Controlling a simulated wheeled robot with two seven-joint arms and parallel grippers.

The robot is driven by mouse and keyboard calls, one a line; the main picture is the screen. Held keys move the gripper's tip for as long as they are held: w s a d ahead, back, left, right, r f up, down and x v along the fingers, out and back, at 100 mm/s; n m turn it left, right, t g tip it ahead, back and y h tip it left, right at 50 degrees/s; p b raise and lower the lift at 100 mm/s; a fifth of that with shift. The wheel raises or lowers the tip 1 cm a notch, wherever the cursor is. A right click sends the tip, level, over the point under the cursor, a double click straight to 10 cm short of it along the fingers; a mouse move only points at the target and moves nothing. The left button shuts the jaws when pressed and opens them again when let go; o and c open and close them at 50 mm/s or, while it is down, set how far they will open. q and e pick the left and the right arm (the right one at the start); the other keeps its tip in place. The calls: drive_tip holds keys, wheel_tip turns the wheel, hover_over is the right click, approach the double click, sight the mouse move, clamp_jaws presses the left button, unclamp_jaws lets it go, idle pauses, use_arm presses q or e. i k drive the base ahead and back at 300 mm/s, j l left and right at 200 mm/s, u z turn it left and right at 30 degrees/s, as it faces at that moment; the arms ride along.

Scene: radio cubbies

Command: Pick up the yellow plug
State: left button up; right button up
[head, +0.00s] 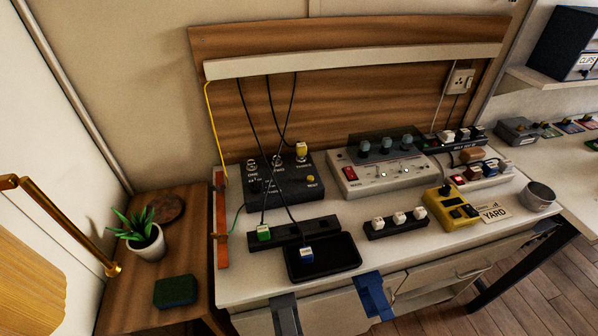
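The yellow plug (301,149) is a small yellow block with a pale top. It stands upright at the back right of a black box (318,194) with several labelled sockets and seems to sit in one of them. A thin black cable runs from it up to the white cable duct on the wooden back board. Neither of my grippers shows in the head view.
A green plug (264,232) sits on a black strip, and a blue plug (306,253) lies in a black tray (345,262). Their cables hang across the black box. A grey switch unit (350,184) stands right of it. A potted plant (147,242) stands left.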

sight(301, 148)
drive_tip(key=i+l, duration=0.1)
drive_tip(key=l, duration=0.75)
drive_tip(key=l+u, duration=0.15)
drive_tip(key=l, duration=0.7)
drive_tip(key=i, duration=0.05)
